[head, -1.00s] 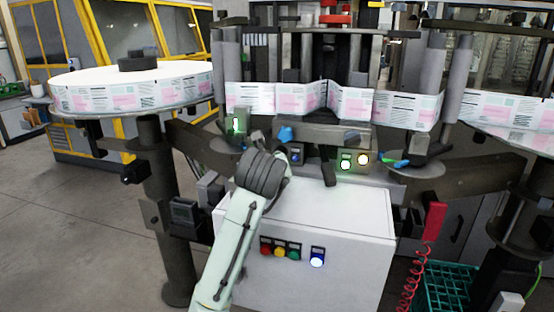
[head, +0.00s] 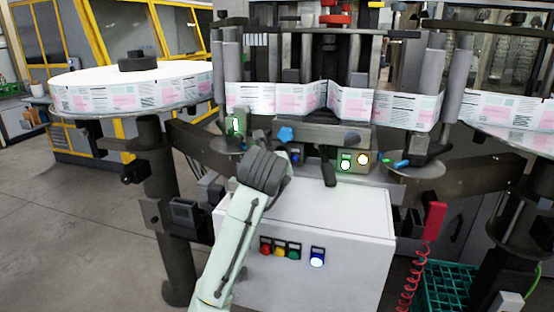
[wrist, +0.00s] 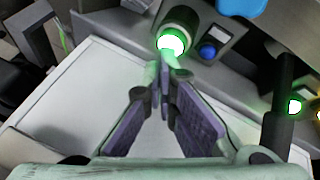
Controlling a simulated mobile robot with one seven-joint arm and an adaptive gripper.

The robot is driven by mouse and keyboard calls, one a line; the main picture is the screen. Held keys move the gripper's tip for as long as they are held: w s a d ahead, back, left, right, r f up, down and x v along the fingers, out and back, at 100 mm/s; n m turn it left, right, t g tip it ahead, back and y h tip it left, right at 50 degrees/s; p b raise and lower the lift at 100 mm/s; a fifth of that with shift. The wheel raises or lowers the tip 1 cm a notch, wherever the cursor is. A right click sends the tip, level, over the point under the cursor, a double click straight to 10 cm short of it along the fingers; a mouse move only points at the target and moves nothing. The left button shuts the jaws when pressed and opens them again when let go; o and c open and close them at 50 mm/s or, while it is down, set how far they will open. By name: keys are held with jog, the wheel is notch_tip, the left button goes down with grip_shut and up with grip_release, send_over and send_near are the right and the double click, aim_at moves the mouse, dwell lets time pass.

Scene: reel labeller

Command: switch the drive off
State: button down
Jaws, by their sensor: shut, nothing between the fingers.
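In the wrist view my gripper (wrist: 165,66) is shut and empty. Its fingertips are right at a round button with a bright green-white light (wrist: 170,43); I cannot tell whether they touch it. A dark blue button (wrist: 208,51) sits just right of that lit button on the same grey panel, and it also shows in the head view (head: 295,157). In the head view my arm hides the lit button and the fingertips. No readable marking shows which control belongs to the drive.
A green-lit button (head: 345,164) and a yellowish one (head: 363,160) sit further right, past a black lever (head: 328,174). A blue knob (head: 286,134) is above the panel. The white cabinet (head: 350,220) below carries several coloured buttons. A label reel (head: 130,85) stands at left.

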jog(key=shift+w+d, duration=0.1)
jog(key=shift+w, duration=0.25)
dwell(0.3)
dwell(0.4)
jog(key=shift+s+a, duration=0.25)
jog(key=shift+s, duration=0.6)
jog(key=shift+s+a+b, duration=0.15)
jog(key=shift+s+a, duration=0.1)
jog(key=shift+s, duration=0.55)
jog(key=shift+s+a+b, duration=0.1)
jog(key=shift+s+a, duration=0.2)
jog(key=shift+s, duration=0.5)
jog(key=shift+s+a+b, duration=0.15)
jog(key=shift+s+a, duration=0.1)
jog(key=shift+s, duration=0.55)
